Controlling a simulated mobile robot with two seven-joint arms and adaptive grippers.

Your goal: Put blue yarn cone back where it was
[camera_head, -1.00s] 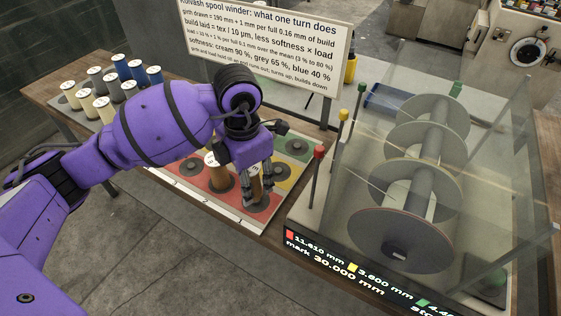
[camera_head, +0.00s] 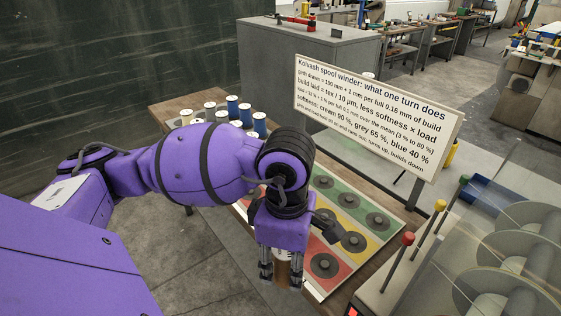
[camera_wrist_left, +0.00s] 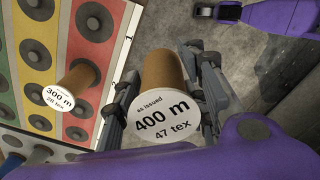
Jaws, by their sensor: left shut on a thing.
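My left gripper (camera_head: 281,277) is shut on a tan-brown cone (camera_head: 284,268). In the left wrist view this cone (camera_wrist_left: 163,72) shows a white end label reading "as issued 400 m 47 tex". The gripper holds it off the near side of the coloured board, with floor behind it. Blue cones (camera_head: 259,122) with white tops stand in a group at the far left of the table. A second tan cone (camera_wrist_left: 80,78), labelled 300 m 28 tex, stands on the board's red strip. My right gripper is not in view.
The board has green (camera_head: 345,199), yellow (camera_head: 372,243) and red (camera_head: 336,277) strips with dark round holders, several bare. A sign (camera_head: 378,110) stands behind it. Red, yellow and green-topped posts and the clear-covered spool winder (camera_head: 500,265) are at right.

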